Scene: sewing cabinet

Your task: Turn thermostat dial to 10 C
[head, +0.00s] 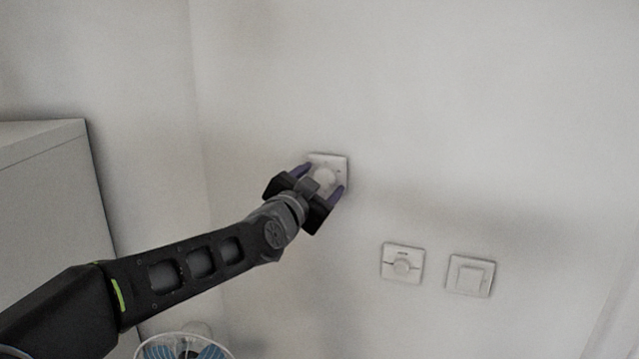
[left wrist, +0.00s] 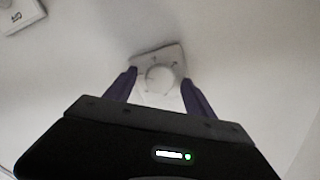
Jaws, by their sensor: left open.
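The thermostat is a white square plate (head: 338,163) on the wall with a round white dial (head: 325,177). In the left wrist view the dial (left wrist: 159,78) sits on its plate (left wrist: 170,54) between my fingers. My left gripper (head: 322,180) is open, with one purple finger on each side of the dial. I cannot tell whether the fingers touch it. The dial's marks are too small to read, so its setting cannot be told. My right gripper is not in view.
A white cabinet (head: 45,190) stands at left. The wall above is bare.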

